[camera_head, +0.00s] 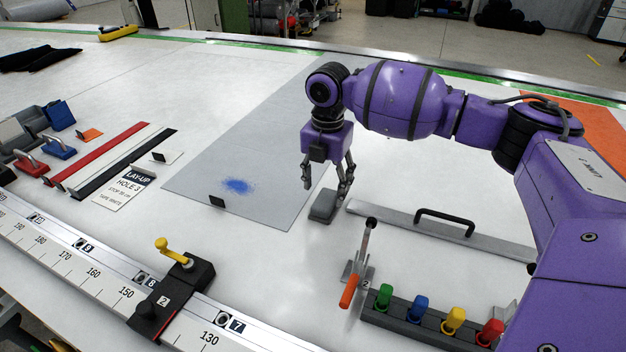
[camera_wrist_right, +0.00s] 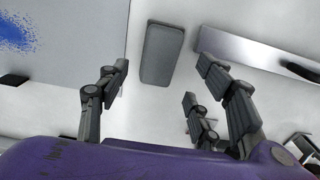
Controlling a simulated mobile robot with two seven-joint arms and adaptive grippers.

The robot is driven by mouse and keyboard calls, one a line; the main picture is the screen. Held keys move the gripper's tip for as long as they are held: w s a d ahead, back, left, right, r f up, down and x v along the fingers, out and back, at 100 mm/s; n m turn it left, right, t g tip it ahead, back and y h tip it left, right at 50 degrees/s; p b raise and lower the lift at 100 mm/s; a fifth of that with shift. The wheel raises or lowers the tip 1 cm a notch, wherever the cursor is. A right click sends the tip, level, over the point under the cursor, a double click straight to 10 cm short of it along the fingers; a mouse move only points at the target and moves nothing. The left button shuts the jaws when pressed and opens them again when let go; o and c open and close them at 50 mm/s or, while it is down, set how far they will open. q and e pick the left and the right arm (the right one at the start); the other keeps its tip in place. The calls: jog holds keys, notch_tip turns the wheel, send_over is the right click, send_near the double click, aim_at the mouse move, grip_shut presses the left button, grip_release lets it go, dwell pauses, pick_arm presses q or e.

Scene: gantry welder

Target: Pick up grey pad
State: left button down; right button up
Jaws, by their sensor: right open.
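The grey pad (camera_head: 323,206) is a small rounded block lying on the white table, just beside the right edge of the grey sheet. It also shows in the right wrist view (camera_wrist_right: 162,53), top centre, beyond the fingertips and touched by none of them. My right gripper (camera_head: 325,184) points down above the pad, with its fingers spread on either side and nothing between them. In the right wrist view the open fingers (camera_wrist_right: 160,80) frame the space just short of the pad. My left gripper is in neither view.
A grey sheet (camera_head: 240,140) with a blue powder patch (camera_head: 237,186) lies left of the pad. A metal bar with a black handle (camera_head: 440,220) lies close on the right. A toggle clamp (camera_head: 358,265) and a rack of coloured knobs (camera_head: 420,315) stand in front. A ruler rail (camera_head: 80,262) runs front left.

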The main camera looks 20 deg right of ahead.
aim_at(326, 199)
jog(key=f, duration=0.4)
jog(key=shift+w+d+f, duration=0.2)
jog(key=shift+f, duration=0.15)
jog(key=shift+c, duration=0.3)
jog(key=c, duration=1.2)
